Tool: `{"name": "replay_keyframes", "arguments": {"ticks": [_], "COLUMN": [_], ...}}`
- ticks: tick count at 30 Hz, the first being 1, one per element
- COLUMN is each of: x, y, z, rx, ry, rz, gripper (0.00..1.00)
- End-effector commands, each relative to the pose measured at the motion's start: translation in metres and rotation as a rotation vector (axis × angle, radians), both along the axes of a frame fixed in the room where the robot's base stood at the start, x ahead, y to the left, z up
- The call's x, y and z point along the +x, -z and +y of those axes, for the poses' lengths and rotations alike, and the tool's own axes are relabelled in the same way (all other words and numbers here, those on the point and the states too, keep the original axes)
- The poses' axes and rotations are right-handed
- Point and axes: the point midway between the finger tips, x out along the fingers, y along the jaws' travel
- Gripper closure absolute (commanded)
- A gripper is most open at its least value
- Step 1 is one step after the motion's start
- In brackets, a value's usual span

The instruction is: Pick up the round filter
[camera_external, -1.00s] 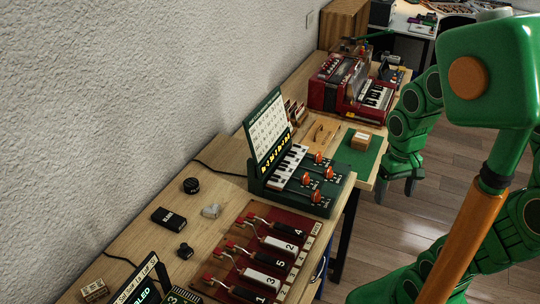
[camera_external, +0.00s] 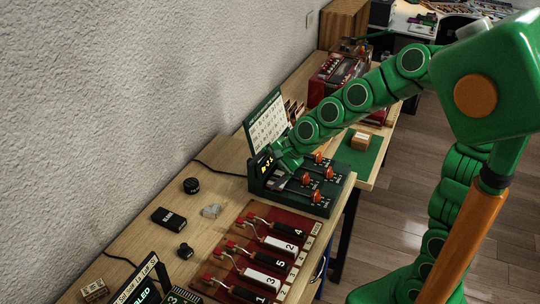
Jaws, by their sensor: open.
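A small black round piece with pale markings (camera_external: 191,185), which looks like the round filter, lies on the wooden table near the wall. Its lettering is too small to read. Whether the fingers touch the device cannot be told.
Near the round piece are a black block (camera_external: 169,218), a pale translucent piece (camera_external: 211,210) and a small black knob (camera_external: 185,251). A red board with numbered bars (camera_external: 262,254) lies in front. A cable runs behind. Bare table lies between the round piece and the device.

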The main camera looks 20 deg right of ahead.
Motion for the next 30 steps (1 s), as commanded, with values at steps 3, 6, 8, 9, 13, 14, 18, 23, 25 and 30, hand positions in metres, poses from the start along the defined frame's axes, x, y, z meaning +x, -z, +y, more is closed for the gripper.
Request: {"name": "replay_keyframes", "arguments": {"ticks": [3,6,8,9,13,14,18,23,25,30], "x": [0.019,0.036,0.046,0.051,0.07,0.074,0.092,0.111,0.118,0.132], "y": [0.011,0.018,0.025,0.029,0.044,0.047,0.065,0.088,0.1,0.121], "z": [0.032,0.054,0.067,0.075,0.098,0.103,0.121,0.135,0.138,0.143], "rx": [0.109,0.205,0.261,0.297,0.414,0.442,0.558,0.687,0.742,0.85], "ry": [0.107,0.206,0.267,0.306,0.436,0.465,0.598,0.75,0.815,0.939], "rz": [0.052,0.098,0.129,0.152,0.227,0.243,0.32,0.408,0.443,0.509], "gripper": [0.14,0.14,0.14,0.14,0.14,0.14,0.14,0.14,0.14,0.14]}}
